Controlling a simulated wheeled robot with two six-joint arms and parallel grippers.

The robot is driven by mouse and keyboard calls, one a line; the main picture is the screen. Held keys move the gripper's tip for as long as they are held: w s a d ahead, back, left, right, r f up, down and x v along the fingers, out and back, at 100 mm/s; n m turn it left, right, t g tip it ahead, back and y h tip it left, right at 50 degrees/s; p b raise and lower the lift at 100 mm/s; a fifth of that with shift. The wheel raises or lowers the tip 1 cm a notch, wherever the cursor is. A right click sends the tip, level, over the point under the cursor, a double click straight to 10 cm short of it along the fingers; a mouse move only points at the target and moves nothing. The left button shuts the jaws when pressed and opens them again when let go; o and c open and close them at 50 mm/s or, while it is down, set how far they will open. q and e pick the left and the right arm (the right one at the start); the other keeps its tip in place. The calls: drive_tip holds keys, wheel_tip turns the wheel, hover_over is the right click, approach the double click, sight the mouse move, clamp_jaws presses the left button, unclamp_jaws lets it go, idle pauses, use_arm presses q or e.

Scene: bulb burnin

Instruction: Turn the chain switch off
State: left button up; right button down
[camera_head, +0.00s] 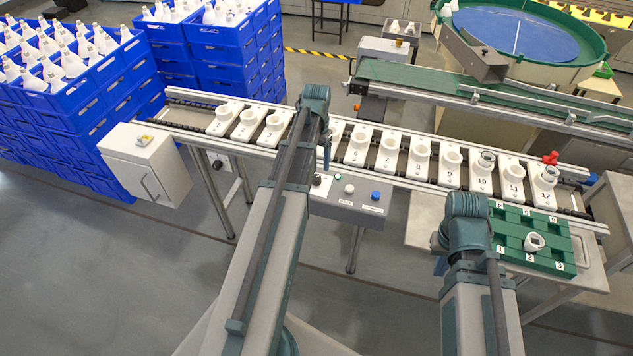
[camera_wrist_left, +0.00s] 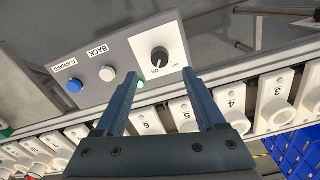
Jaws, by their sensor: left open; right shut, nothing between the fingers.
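The chain switch is a black rotary knob (camera_wrist_left: 160,56) on a white plate with an ON mark, on the grey control box (camera_wrist_left: 110,75). Its exact pointer direction is too small to tell. In the head view the knob (camera_head: 317,180) shows beside my left arm. My left gripper (camera_wrist_left: 161,79) is open and empty, its two fingers pointing toward the switch plate, apart from the knob.
Numbered white holders (camera_head: 387,155) line the conveyor above the box. Blue crates (camera_head: 100,100) stand at left. The floor below the box is clear.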

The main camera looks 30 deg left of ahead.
sight(316, 177)
use_arm(q)
wheel_tip(316, 177, down, 7)
drive_tip(key=b, duration=0.6)
drive_tip(key=shift+f, duration=0.1)
clamp_jaws()
